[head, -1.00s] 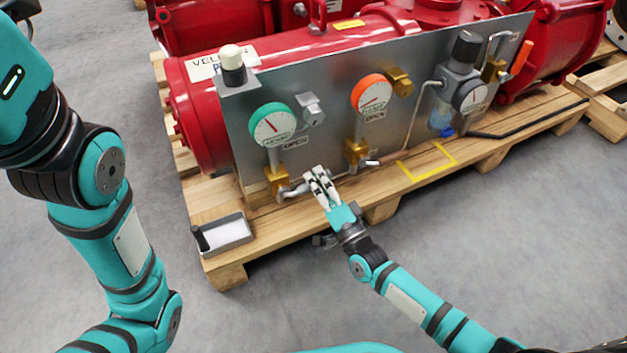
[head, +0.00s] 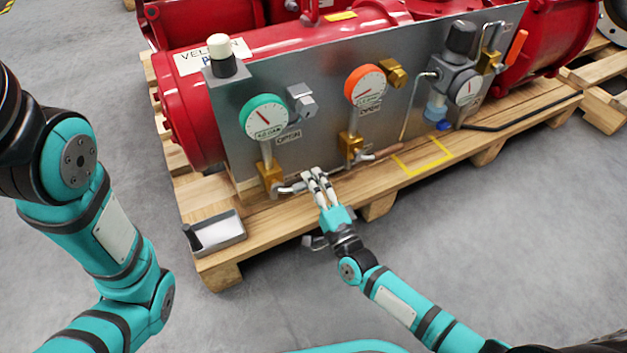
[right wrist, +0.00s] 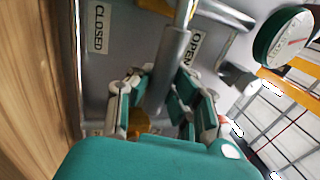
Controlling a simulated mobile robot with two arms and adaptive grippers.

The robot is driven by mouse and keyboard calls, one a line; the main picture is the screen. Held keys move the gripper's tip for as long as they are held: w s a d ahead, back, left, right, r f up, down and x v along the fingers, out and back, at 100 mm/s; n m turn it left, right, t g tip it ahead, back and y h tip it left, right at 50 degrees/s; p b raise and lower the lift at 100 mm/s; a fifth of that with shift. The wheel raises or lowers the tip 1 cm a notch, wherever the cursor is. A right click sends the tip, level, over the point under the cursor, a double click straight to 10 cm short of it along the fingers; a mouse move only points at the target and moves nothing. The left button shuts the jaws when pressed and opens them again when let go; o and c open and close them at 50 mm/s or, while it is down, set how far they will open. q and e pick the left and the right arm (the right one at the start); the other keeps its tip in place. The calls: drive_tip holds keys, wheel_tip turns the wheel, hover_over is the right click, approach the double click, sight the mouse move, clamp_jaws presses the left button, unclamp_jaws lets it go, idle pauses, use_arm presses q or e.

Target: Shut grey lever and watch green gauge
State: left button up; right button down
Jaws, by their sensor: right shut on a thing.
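The green-rimmed gauge (head: 264,118) stands at the left of the metal panel, its red needle pointing to the upper left. It shows partly in the right wrist view (right wrist: 287,38). Below it is a brass valve (head: 270,177) with the grey lever (head: 291,188) reaching right from it. My right gripper (head: 311,178) is shut on the grey lever. In the right wrist view the lever (right wrist: 170,62) passes between the fingers, between the CLOSED label (right wrist: 98,28) and the OPEN label (right wrist: 196,46). My left arm shows, but its gripper is out of view.
An orange gauge (head: 365,86) stands to the right, with a second brass valve (head: 350,146) and a brownish lever (head: 386,151) below. A grey tray (head: 217,234) sits at the pallet's front left corner. A regulator (head: 460,77) is on the panel's right. Open floor lies in front.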

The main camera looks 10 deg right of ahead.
drive_tip(key=shift+s+f, duration=0.1)
drive_tip(key=shift+f, duration=0.2)
drive_tip(key=c, duration=1.3)
unclamp_jaws()
drive_tip(key=shift+d, duration=0.1)
drive_tip(key=shift+o, duration=0.7)
drive_tip(key=shift+r, duration=0.15)
drive_tip(key=v, duration=0.7)
drive_tip(key=shift+s, duration=0.25)
